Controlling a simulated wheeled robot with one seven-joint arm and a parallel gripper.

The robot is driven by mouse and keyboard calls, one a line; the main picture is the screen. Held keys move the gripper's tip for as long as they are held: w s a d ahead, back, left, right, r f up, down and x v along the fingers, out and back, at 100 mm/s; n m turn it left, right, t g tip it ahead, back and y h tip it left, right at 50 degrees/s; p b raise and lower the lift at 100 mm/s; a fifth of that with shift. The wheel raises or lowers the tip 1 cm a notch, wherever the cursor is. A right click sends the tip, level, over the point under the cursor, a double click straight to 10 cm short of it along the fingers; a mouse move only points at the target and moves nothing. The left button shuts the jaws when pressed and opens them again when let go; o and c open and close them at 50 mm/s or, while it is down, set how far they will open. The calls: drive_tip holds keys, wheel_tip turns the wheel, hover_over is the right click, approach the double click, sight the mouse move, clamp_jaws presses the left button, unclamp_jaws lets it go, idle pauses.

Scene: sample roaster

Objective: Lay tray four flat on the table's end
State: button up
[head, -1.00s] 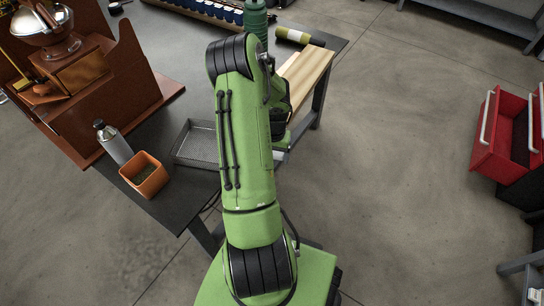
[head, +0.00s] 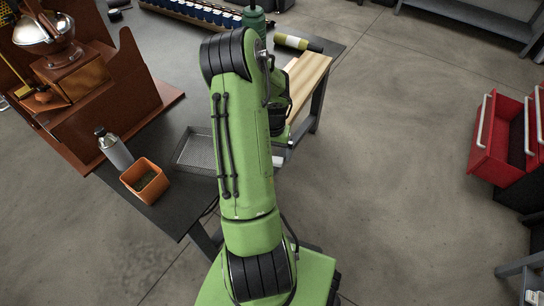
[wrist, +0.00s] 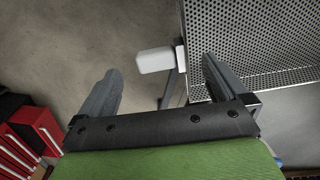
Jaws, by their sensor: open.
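A grey perforated metal tray (head: 196,152) lies on the near end of the dark table, partly hidden behind my arm in the head view. In the wrist view the tray (wrist: 255,45) fills the upper right, with a white tab (wrist: 155,61) sticking out from its left edge. The tab also shows just right of my arm in the head view (head: 279,160). My gripper (wrist: 162,70) is open, its fingers on either side of the tab in the picture. I see no contact, and the tab's depth between the fingers is unclear. No tray number is legible.
An orange box (head: 146,180) and a grey bottle (head: 115,150) stand left of the tray, near a brown wooden machine (head: 95,95). Red drawers (head: 500,135) stand far right; floor between is clear.

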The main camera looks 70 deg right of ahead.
wheel_tip(320, 180, up, 6)
drive_tip(key=r+p, duration=0.1)
drive_tip(key=w+a+r+n+t, duration=0.2)
drive_tip(key=w+a+r+n, duration=0.4)
drive_tip(key=w+a+r, duration=0.8)
drive_tip(key=s+a+r+n+t, duration=0.1)
drive_tip(key=a+r+n, duration=0.2)
drive_tip(key=a, duration=0.4)
drive_tip(key=s+a+r+n+t, duration=0.1)
drive_tip(key=a+r+n, duration=0.15)
drive_tip(key=a, duration=0.45)
drive_tip(key=s+a+r+n+t, duration=0.1)
drive_tip(key=s+a+r+n, duration=0.1)
drive_tip(key=s+a+n, duration=0.2)
drive_tip(key=s+a, duration=0.3)
drive_tip(key=a, duration=0.1)
drive_tip(key=shift+a+r+n, duration=0.15)
drive_tip(key=shift+a+n, duration=0.15)
drive_tip(key=shift+n, duration=0.05)
drive_tip(key=shift+s, duration=0.1)
wheel_tip(320, 180, up, 9)
drive_tip(key=p, duration=0.9)
drive_tip(key=shift+r, duration=0.15)
